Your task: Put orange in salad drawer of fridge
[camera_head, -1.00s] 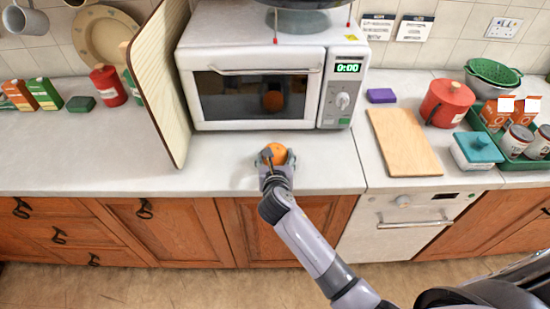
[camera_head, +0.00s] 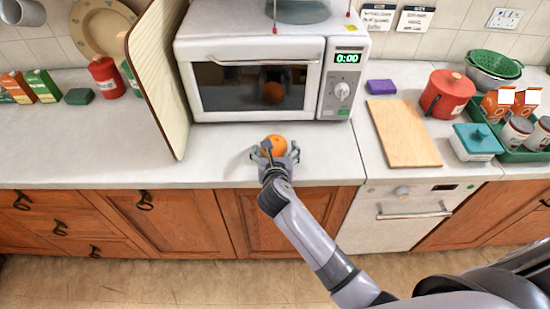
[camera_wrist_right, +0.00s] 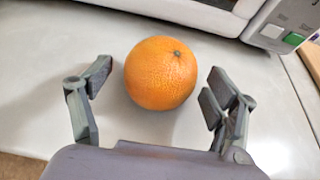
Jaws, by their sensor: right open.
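An orange (camera_head: 274,145) sits on the white worktop (camera_head: 222,165) in front of the microwave. My right gripper (camera_head: 277,153) reaches it from the front edge, its fingers open on either side of the fruit. In the right wrist view the orange (camera_wrist_right: 160,73) lies between the two spread fingers of the gripper (camera_wrist_right: 157,88), with a gap on both sides. No fridge or salad drawer is in view. My left gripper is not in view.
The microwave (camera_head: 330,60) stands right behind the orange. A tall wooden board (camera_head: 160,85) leans at its left. A cutting board (camera_head: 404,135), a red pot (camera_head: 446,97) and a teal-lidded box (camera_head: 477,142) are to the right. The worktop around the gripper is clear.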

